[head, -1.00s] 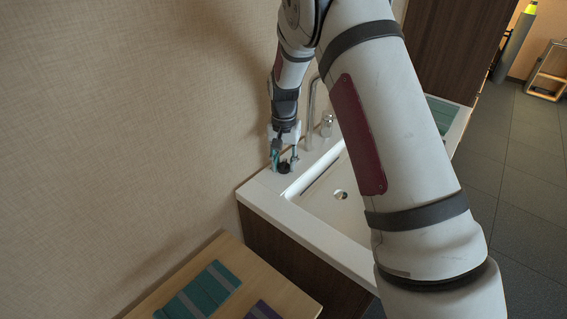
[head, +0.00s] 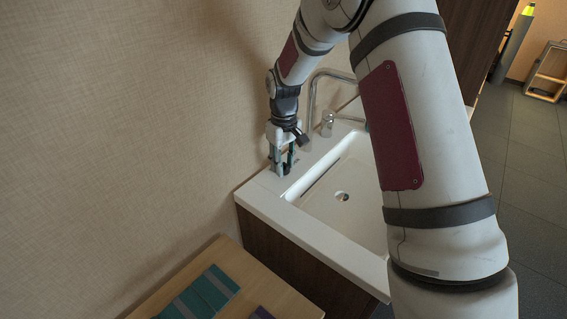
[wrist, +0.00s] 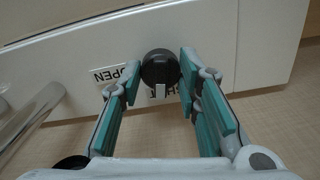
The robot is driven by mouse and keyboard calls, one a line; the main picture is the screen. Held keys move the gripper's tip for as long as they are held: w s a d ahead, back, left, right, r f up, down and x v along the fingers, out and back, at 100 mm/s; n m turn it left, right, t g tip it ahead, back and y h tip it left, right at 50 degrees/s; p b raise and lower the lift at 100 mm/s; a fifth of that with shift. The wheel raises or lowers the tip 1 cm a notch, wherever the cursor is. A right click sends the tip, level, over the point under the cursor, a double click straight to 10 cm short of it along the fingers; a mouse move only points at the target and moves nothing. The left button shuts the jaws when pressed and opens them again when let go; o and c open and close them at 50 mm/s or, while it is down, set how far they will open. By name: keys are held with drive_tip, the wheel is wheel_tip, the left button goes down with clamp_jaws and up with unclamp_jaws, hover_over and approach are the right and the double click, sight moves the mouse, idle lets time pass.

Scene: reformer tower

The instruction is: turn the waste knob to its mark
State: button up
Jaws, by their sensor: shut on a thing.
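The waste knob (wrist: 160,68) is round and black with a white pointer, on the white counter ledge in the wrist view. The pointer aims toward the bottom of that picture. A label reading OPEN (wrist: 109,74) lies left of the knob. My gripper (wrist: 160,70) is shut on the knob, one teal-padded finger on each side. In the head view my gripper (head: 283,160) points down at the ledge, and its fingers largely hide the knob.
A white sink basin (head: 335,205) lies right of my gripper, with a curved metal tap (head: 312,100) and a small metal fitting (head: 327,123) behind. The wall (head: 130,120) is close on the left. A wooden table (head: 255,285) with teal and purple items stands in front.

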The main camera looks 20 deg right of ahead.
drive_tip(key=shift+n, duration=1.1)
drive_tip(key=shift+a, duration=0.1)
drive_tip(key=o, duration=1.2)
drive_tip(key=shift+c, duration=0.2)
wheel_tip(320, 180, up, 12)
